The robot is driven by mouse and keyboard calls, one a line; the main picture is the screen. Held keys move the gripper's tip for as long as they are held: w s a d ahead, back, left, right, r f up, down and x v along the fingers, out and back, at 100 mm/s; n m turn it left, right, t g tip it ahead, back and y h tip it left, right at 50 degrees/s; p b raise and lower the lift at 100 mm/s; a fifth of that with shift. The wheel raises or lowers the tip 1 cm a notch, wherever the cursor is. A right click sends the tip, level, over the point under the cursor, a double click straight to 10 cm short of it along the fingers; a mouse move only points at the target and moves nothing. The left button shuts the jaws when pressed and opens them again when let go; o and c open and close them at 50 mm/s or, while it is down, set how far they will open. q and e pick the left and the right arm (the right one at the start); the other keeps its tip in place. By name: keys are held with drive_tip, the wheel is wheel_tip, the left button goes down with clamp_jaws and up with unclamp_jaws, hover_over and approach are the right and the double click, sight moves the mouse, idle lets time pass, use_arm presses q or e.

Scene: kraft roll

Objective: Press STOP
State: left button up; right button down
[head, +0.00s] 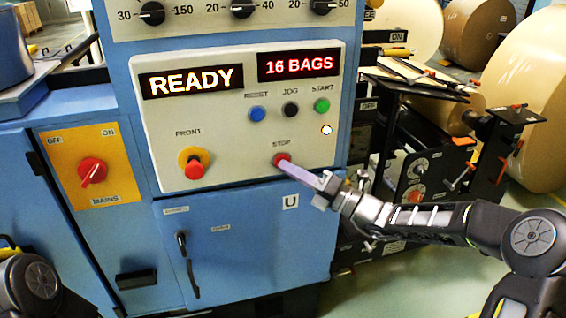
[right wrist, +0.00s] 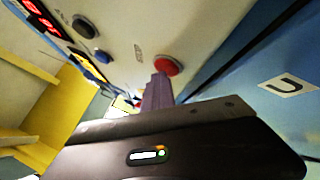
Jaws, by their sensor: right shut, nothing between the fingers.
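The red STOP button (head: 281,159) sits at the lower middle of the white control panel (head: 230,200) on the blue machine, under its STOP label. My right gripper (head: 281,164) is shut and empty, its fingertips at the STOP button and overlapping its lower edge in the head view. In the right wrist view the STOP button (right wrist: 167,65) shows just beyond the fingertips (right wrist: 162,78); I cannot tell whether they touch it. The displays read READY (head: 191,81) and 16 BAGS (head: 298,66). My left gripper is out of view.
Blue RESET (head: 257,114), black JOG (head: 291,109) and green START (head: 322,105) buttons sit above STOP. A red FRONT button (head: 194,169) on yellow is to the left. A MAINS switch (head: 92,171) is further left. Racks and paper rolls (head: 475,30) stand at right.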

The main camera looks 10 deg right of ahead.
drive_tip(key=shift+s+d+p, duration=0.1)
drive_tip(key=shift+s+p, duration=0.55)
drive_tip(key=shift+s, duration=0.2)
drive_tip(key=s+p, duration=0.3)
drive_tip(key=s, duration=0.2)
drive_tip(key=shift+d, duration=0.15)
idle(0.7)
